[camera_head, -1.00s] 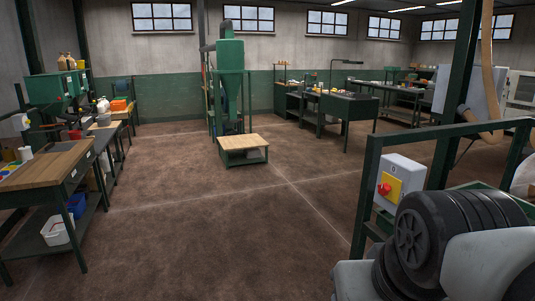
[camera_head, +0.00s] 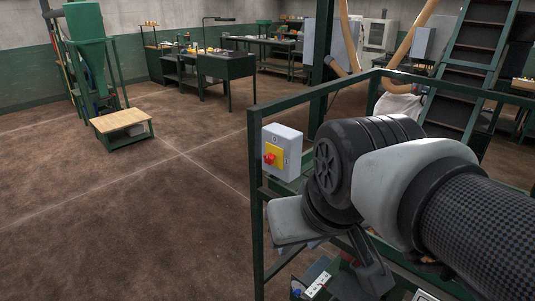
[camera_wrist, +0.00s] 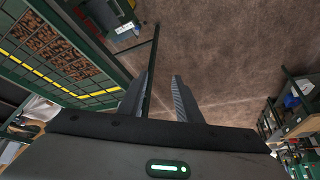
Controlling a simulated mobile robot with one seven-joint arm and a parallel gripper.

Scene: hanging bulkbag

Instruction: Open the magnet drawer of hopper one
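My gripper (camera_wrist: 160,78) shows in the wrist view with its two grey fingers spread apart, over brown floor, and nothing is between them. A dark green post shows close beside the left finger. I cannot pick out a magnet drawer or a hopper number in either view. A green funnel-shaped machine (camera_head: 86,38) stands at the far left of the head view; I cannot tell whether it is hopper one. My arm fills the right of the head view, so part of the frame behind it is hidden.
A green rail frame (camera_head: 258,215) stands close by my arm, with a grey switch box (camera_head: 290,141) bearing a red knob. A low wood-topped platform (camera_head: 122,121) stands farther off. Floor at left is clear. A yellow-striped grate (camera_wrist: 62,52) lies left in the wrist view.

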